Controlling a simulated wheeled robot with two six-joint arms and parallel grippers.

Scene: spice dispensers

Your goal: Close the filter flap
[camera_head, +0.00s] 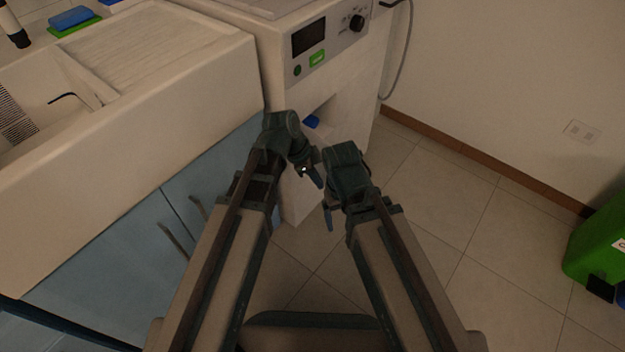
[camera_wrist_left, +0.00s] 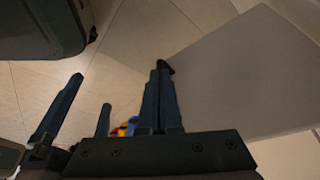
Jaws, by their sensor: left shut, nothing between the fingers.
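The white machine (camera_head: 285,75) stands at the upper middle, with a dark display and a knob on its front. A pale recess (camera_head: 325,108) opens below the panel, with a small blue part (camera_head: 311,121) at it. I cannot make out the filter flap; my arms cover part of the front. My left gripper (camera_head: 317,182) is shut and empty close before the machine; its fingers (camera_wrist_left: 160,95) lie together in the left wrist view, by a flat pale panel (camera_wrist_left: 235,75) that I cannot identify. My right gripper (camera_head: 329,217) is just beside it, its fingers (camera_wrist_left: 80,112) apart and empty.
A white sink (camera_head: 170,80) over blue cabinets (camera_head: 130,240) with handles fills the left. A green bin (camera_head: 600,240) stands at the far right. The tiled floor (camera_head: 450,220) between the machine and the bin is clear. A grey hose (camera_head: 405,50) hangs behind the machine.

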